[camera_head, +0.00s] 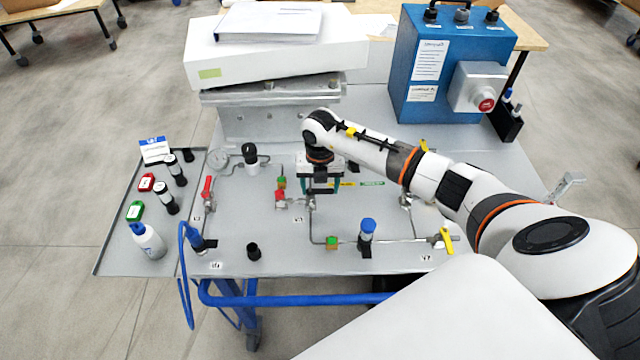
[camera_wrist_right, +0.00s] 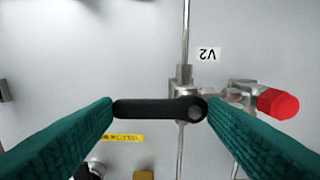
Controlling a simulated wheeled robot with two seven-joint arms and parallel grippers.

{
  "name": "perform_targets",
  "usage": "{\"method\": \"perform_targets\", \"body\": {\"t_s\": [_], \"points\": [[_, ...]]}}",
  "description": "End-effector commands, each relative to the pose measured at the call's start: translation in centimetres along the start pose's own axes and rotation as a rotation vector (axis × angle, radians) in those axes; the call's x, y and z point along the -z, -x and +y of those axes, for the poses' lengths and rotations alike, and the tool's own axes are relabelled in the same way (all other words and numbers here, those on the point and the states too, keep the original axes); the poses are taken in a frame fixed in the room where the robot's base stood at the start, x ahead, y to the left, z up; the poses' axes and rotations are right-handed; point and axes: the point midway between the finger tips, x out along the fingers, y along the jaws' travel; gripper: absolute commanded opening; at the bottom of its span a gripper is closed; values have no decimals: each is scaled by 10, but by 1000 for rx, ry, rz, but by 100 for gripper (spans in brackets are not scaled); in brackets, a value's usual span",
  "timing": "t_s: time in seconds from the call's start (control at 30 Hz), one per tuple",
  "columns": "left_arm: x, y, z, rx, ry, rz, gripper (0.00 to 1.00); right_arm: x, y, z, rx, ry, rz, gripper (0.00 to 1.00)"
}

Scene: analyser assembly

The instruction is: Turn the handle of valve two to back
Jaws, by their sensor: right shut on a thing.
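Valve two (camera_wrist_right: 186,78), a metal body on a thin vertical pipe, shows in the right wrist view beside an upside-down V2 label (camera_wrist_right: 207,54). Its black handle (camera_wrist_right: 155,108) points left from the stem in that view. My right gripper (camera_wrist_right: 160,110) has its teal fingers at either end of the handle and is shut on it. In the head view the right gripper (camera_head: 320,186) points down at valve two (camera_head: 311,202), and its fingers and wrist hide the handle. My left gripper is not in view.
A red-handled valve (camera_head: 281,199) sits just left of valve two; its red knob (camera_wrist_right: 278,103) is close to a finger. A blue-capped part (camera_head: 368,230), a yellow handle (camera_head: 444,238) and a gauge (camera_head: 219,158) stand on the panel. A blue box (camera_head: 450,65) stands behind.

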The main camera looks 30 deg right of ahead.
Motion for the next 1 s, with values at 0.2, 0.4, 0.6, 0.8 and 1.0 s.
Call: {"method": "perform_targets", "body": {"t_s": [0.2,0.4,0.6,0.8,1.0], "points": [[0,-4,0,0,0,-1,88,1,-1,0,0,28,2,43],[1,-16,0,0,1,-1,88,5,-2,0,0,125,3,43],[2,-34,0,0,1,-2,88,9,-3,-1,0,288,4,43],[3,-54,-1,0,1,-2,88,14,-3,-3,0,479,5,43],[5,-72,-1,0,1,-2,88,17,-3,-5,-1,670,4,43]]}}
